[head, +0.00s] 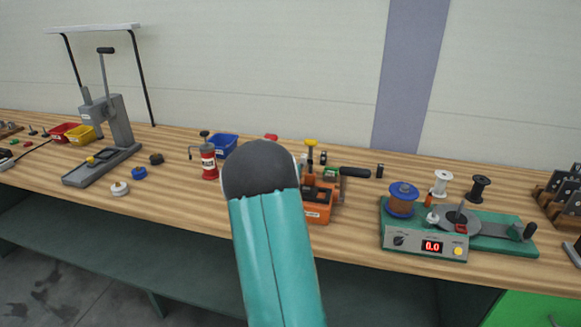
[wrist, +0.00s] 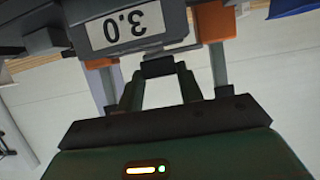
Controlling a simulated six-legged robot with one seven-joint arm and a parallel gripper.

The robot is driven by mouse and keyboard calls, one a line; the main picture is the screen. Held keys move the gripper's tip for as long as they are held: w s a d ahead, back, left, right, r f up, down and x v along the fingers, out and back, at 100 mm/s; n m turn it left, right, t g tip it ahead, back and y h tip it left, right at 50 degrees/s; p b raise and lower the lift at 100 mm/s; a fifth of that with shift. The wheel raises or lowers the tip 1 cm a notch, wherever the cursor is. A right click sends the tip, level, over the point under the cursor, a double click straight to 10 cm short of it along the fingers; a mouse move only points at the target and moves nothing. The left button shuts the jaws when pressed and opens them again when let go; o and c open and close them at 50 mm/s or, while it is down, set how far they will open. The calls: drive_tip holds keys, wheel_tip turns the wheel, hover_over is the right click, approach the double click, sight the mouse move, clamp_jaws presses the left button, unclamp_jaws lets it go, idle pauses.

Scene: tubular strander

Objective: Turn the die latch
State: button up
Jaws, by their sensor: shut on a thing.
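In the wrist view my gripper (wrist: 159,69) is shut on a small dark piece just below a grey block with a "3.0" label (wrist: 125,24), which appears upside down. This piece looks like the die latch (wrist: 165,55); the fingers cover most of it, so its angle is hard to tell. In the head view an orange bench tool (head: 317,211) with a black side handle and a yellow knob stands behind my teal arm. My arm hides my gripper and the tool's left part there.
A red bottle-like tool (head: 208,162) and blue bin (head: 223,146) stand left of my arm. A green winder (head: 425,243) with a "0.0" display is at the right. A grey lever press (head: 105,130) stands far left. Bare wooden bench (head: 350,235) lies between tool and winder.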

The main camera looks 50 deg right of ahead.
drive_tip(key=o, duration=0.7)
drive_tip(key=v, duration=1.3)
drive_tip(key=shift+s+a, duration=0.2)
drive_tip(key=shift+a, duration=0.1)
drive_tip(key=shift+r, duration=0.15)
